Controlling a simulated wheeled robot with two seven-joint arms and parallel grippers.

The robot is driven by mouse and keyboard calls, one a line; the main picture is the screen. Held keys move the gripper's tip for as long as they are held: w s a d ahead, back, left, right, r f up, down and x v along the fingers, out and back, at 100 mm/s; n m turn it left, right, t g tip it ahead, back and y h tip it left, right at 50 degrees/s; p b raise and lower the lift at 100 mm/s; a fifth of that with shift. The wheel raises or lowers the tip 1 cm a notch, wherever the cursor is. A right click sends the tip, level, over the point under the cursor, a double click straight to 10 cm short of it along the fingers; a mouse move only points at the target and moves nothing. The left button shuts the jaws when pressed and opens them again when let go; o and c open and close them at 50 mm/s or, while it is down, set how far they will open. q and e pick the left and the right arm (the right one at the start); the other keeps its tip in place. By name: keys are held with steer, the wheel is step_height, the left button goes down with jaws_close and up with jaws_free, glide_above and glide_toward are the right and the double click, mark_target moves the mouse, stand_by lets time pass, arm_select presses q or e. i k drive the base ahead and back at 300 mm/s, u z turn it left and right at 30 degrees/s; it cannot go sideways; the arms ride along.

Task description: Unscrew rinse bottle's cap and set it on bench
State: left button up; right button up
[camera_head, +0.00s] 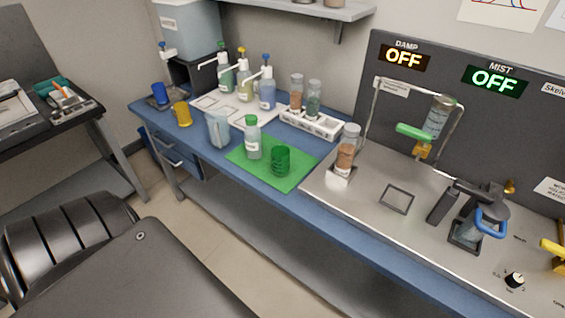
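A bottle with a white label (253,147) stands upright on the green mat (293,157) on the blue bench. It looks like the rinse bottle, but its label is too small to read. Its green cap (251,120) sits on top of it. A green cup (281,161) stands to its right on the same mat. Neither of my grippers shows in the head view, and nothing is touching the bottle.
A clear pitcher (218,129) stands left of the bottle. Behind are a white tray (207,103) with several pump bottles and a white rack (311,123) with jars. A yellow cup (182,114) stands farther left. The steel machine deck (397,198) lies right. Bare blue bench fronts the mat.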

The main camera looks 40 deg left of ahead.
mark_target(252, 133)
steer(key=u, duration=3.65)
steer(key=i, duration=2)
steer(key=z, duration=3.35)
